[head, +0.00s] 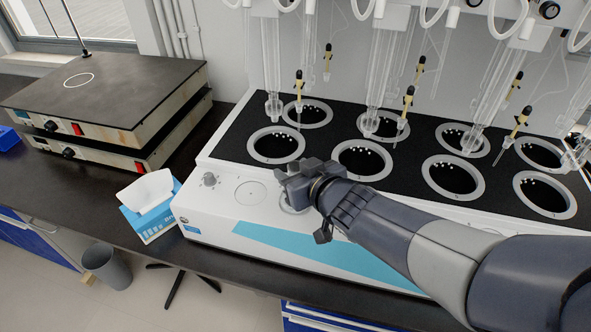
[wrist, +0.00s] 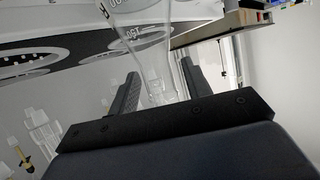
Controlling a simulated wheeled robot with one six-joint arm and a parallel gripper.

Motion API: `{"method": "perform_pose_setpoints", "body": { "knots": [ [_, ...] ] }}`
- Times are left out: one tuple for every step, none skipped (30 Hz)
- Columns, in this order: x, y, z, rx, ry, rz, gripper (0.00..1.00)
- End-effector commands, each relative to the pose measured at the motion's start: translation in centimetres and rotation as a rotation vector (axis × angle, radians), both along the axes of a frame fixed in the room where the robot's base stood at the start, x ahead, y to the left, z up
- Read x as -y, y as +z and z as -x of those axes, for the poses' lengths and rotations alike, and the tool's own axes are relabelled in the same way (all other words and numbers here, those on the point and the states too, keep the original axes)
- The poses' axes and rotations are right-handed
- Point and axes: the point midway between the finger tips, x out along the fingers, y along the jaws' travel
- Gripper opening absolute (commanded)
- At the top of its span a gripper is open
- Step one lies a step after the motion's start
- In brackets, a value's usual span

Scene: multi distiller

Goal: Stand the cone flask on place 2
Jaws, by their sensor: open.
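The cone flask (wrist: 145,35) is clear glass with white volume marks. It shows in the wrist view between and beyond the two fingers, with its narrow neck toward my gripper. I cannot make it out in the head view, where my gripper hides that spot. My gripper (wrist: 158,84) is open, with a finger on each side of the flask's neck. In the head view my gripper (head: 293,178) is over the front panel of the white distiller (head: 225,215). I cannot tell which opening is place 2.
A tissue box (head: 150,215) stands left of the distiller. A hotplate (head: 105,95) stands at the back left. A bin (head: 108,266) is on the floor.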

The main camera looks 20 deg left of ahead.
Motion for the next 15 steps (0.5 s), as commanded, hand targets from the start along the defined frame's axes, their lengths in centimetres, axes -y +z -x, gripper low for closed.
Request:
{"method": "perform_pose_setpoints", "body": {
  "knots": [
    [0.0, 0.0, 0.0, 0.000, 0.000, 0.000, 0.47],
    [0.0, 0.0, 0.0, 0.000, 0.000, 0.000, 0.47],
    [0.0, 0.1, 0.0, 0.000, 0.000, 0.000, 0.47],
    [0.0, 0.2, 0.0, 0.000, 0.000, 0.000, 0.47],
    [0.0, 0.3, 0.0, 0.000, 0.000, 0.000, 0.47],
    [0.0, 0.6, 0.0, 0.001, 0.000, 0.001, 0.47],
    [0.3, 0.6, 0.2, 0.001, 0.000, 0.000, 0.47],
    [0.5, 0.8, 0.4, 0.002, -0.001, -0.001, 0.47],
    [0.9, 1.1, 0.6, 0.002, -0.001, -0.002, 0.47],
    [1.2, 1.3, 0.9, 0.002, -0.001, -0.001, 0.47],
    [1.6, 1.5, 1.2, 0.002, -0.001, -0.002, 0.47],
    [2.1, 1.8, 1.6, 0.003, -0.001, -0.001, 0.47],
    [2.5, 2.0, 1.9, 0.002, -0.002, -0.002, 0.47],
    [3.0, 2.4, 2.3, 0.002, -0.002, -0.002, 0.47],
    [3.6, 2.7, 2.8, 0.004, -0.001, -0.002, 0.47]
  ]
}}
